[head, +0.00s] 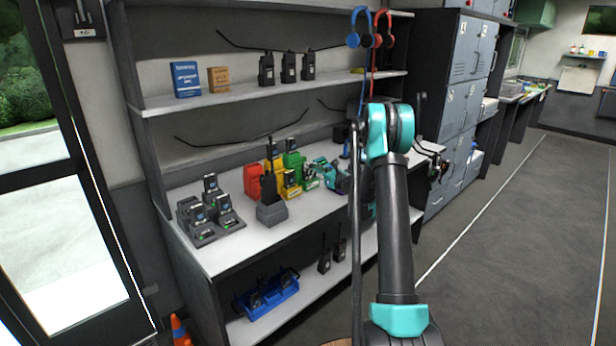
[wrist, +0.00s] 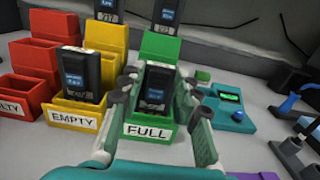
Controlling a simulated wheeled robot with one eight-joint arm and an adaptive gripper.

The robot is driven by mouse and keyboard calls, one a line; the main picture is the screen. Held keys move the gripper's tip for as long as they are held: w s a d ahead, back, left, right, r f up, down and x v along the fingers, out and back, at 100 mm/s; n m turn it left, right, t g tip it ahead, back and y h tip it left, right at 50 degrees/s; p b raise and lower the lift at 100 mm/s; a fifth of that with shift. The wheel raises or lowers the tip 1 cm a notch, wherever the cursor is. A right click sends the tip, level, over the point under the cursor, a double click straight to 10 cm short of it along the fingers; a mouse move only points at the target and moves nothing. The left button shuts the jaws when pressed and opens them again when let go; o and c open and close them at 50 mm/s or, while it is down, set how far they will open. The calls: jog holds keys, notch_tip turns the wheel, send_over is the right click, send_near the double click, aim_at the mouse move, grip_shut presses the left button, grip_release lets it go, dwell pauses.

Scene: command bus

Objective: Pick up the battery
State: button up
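A black battery (wrist: 157,86) with a blue-and-white label stands upright in the front green bin marked FULL (wrist: 148,133) in the wrist view. My gripper (wrist: 156,95) is open, with one finger on each side of this battery. I cannot tell whether either finger touches it. The battery's lower end is hidden inside the bin. A second black battery (wrist: 165,12) stands in a green bin behind. Another battery (wrist: 77,72) stands in the yellow bin marked EMPTY (wrist: 77,119). In the head view, my gripper (head: 333,177) is by the green bins (head: 309,178) on the shelf counter.
Red bins (wrist: 30,90) stand left of the yellow ones. A teal device (wrist: 228,108) with a green screen lies right of the FULL bin.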

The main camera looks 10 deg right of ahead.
grip_shut()
jog(key=shift+r, duration=0.1)
notch_tip(320, 180, up, 20)
dwell(0.6)
